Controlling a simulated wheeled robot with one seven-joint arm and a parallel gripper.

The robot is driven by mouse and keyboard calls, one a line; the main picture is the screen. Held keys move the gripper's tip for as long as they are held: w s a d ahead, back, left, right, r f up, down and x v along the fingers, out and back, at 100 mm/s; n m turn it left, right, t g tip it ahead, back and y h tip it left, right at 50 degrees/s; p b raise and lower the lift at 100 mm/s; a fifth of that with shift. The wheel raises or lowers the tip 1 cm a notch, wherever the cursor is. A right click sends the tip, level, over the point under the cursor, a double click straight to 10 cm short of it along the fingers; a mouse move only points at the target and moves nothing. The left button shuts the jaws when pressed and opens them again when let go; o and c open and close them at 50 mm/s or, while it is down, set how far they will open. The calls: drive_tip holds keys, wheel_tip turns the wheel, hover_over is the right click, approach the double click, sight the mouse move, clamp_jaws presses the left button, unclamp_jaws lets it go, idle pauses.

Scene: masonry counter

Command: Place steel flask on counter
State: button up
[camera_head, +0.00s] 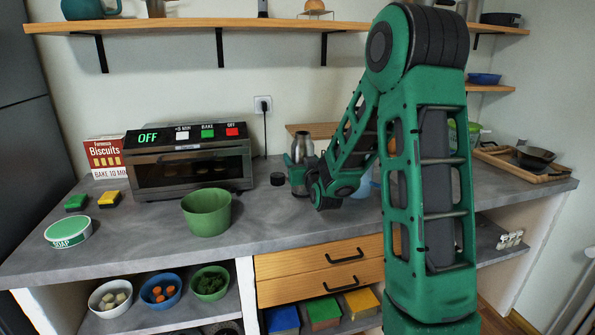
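The steel flask (302,146) is upright at the middle of the counter (256,226), to the right of the oven. My gripper (300,174) is at the flask, with green parts on both sides of its body. The flask's neck and shoulder show above my gripper; much of its lower body is hidden. I cannot tell whether the fingers press on the flask, or whether its base touches the counter.
A wooden tray (520,166) with a pan is at right. The counter's front middle is clear. A shelf (180,26) runs above.

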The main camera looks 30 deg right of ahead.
drive_tip(key=shift+f, duration=1.7)
drive_tip(key=o, duration=1.3)
drive_tip(key=shift+o, duration=0.2)
